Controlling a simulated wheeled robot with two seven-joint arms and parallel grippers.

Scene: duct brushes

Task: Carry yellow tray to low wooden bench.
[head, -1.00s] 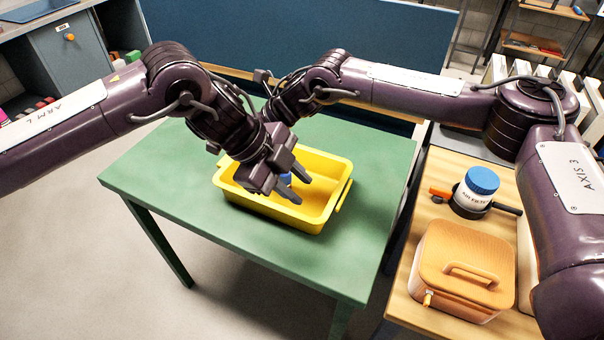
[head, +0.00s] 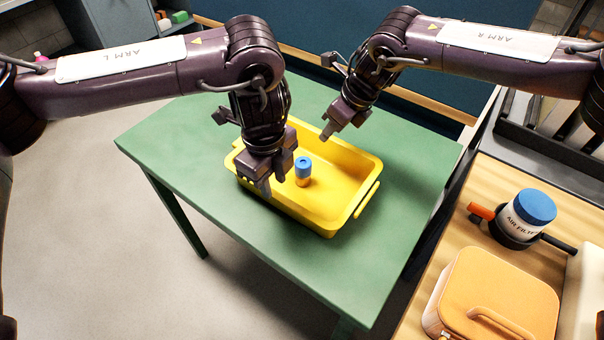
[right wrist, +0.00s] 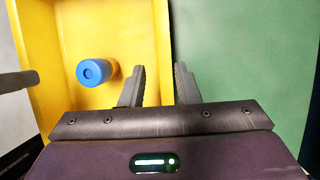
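The yellow tray (head: 335,213) sits on the green table (head: 190,150); it also shows in the right wrist view (right wrist: 60,130). A blue-topped cylinder (head: 303,167) stands inside it. My left gripper (head: 271,181) is over the tray's near left side, its fingers seeming apart and nothing seen between them. My right gripper (head: 328,131) is at the tray's far side. In the right wrist view its fingers are apart, one on each side of the rim line; contact cannot be told. A wood-topped surface (head: 430,285) stands at the right; whether it is the low bench is unclear.
The wood-topped surface holds an air filter jar (head: 528,215) in a dark holder with an orange grip, and a tan lidded box (head: 495,300). A blue panel (head: 330,30) stands behind the table. The floor at the left (head: 90,220) is clear.

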